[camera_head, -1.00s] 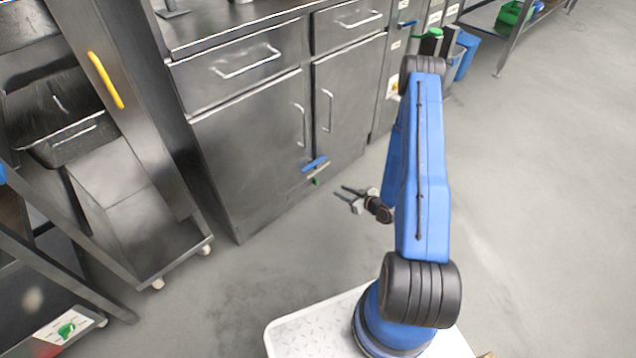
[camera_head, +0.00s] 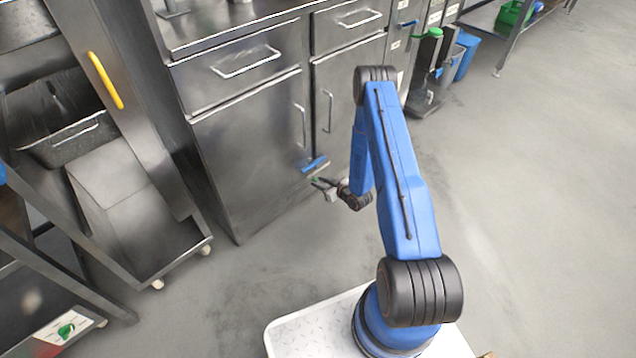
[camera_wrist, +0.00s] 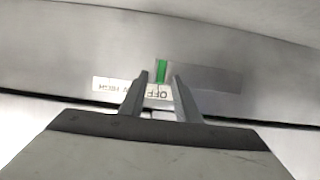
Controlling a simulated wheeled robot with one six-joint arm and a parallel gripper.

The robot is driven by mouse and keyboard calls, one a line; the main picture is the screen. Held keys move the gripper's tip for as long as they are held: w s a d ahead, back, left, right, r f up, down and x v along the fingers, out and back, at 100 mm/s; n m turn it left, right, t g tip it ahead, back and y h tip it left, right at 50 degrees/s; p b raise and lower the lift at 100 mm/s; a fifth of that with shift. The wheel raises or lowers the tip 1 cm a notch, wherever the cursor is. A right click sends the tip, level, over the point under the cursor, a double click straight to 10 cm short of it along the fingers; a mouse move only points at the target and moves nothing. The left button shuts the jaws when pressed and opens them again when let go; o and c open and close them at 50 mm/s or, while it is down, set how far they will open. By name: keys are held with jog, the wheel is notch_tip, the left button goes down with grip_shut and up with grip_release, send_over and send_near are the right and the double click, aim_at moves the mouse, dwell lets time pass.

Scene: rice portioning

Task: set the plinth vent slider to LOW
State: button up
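The green slider knob (camera_wrist: 161,71) of the plinth vent stands upright in the wrist view. Below it is a white label strip (camera_wrist: 108,86), seen upside down. The word OFF reads in line with the knob; more lettering, partly hidden by a finger, runs left and seems to end in HIGH. My gripper (camera_wrist: 160,77) is open, with one fingertip on each side of the knob. I cannot tell whether either finger touches it.
A blue piece (camera_head: 314,163) sits at the cabinet's lower edge, just above my gripper. The steel cabinet (camera_head: 250,150) has closed doors and drawers. A wheeled rack (camera_head: 150,250) stands at the left. The floor in front is clear.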

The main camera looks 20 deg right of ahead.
jog(key=shift+x, duration=0.75)
grip_shut()
jog(key=shift+w+d, duration=0.3)
jog(key=shift+d, duration=0.4)
jog(key=shift+w+d, duration=0.25)
jog(key=shift+d, duration=0.45)
jog(key=shift+w+d, duration=0.3)
jog(key=shift+d, duration=0.4)
grip_release()
jog(key=shift+s, duration=0.1)
jog(key=v, duration=1.7)
jog(key=shift+s+d+r, duration=0.1)
